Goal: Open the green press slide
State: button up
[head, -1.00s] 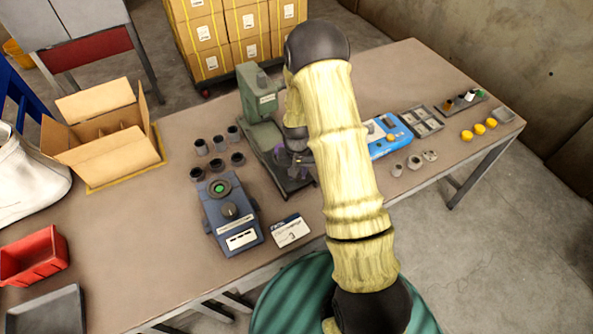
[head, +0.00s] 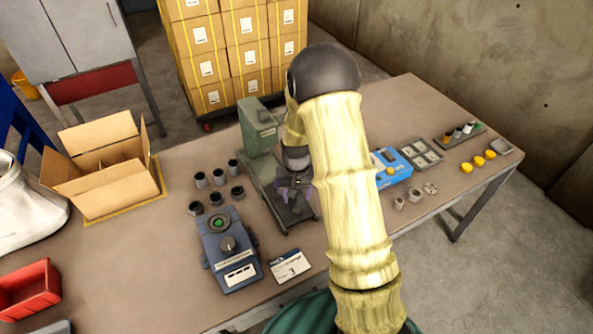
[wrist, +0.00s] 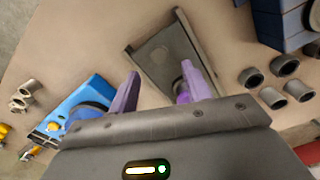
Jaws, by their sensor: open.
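The green press (head: 259,128) stands on the table, left of my arm in the head view. Its dark base slide (head: 293,207) reaches toward the table's front edge. My gripper (head: 291,190) is low over this slide, partly hidden by my wrist. In the wrist view the slide (wrist: 160,45) lies beyond my purple fingertips (wrist: 156,90). The fingers are apart. A small round grey part (wrist: 187,68) on the slide shows beside the right finger; whether it touches is hidden.
A blue device (head: 392,168) is to the right. A white card (head: 289,266) lies in front. An open carton (head: 105,180) is at left.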

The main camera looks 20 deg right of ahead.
notch_tip(320, 180, up, 12)
jog(key=shift+w+f+b, duration=0.15)
jog(key=shift+f+b, duration=0.1)
jog(key=shift+b, duration=0.15)
jog(key=shift+a, duration=0.1)
jog(key=s+a+r+n+t, duration=0.1)
jog(key=s+r, duration=0.1)
jog(key=s, duration=0.6)
jog(key=s+r+n+t, duration=0.1)
jog(key=s+r, duration=0.1)
jog(key=s, duration=0.7)
jog(key=shift+s+a+r+t, duration=0.15)
jog(key=shift+a+r+t, duration=0.1)
jog(key=shift+a+t, duration=0.1)
dwell(1.1)
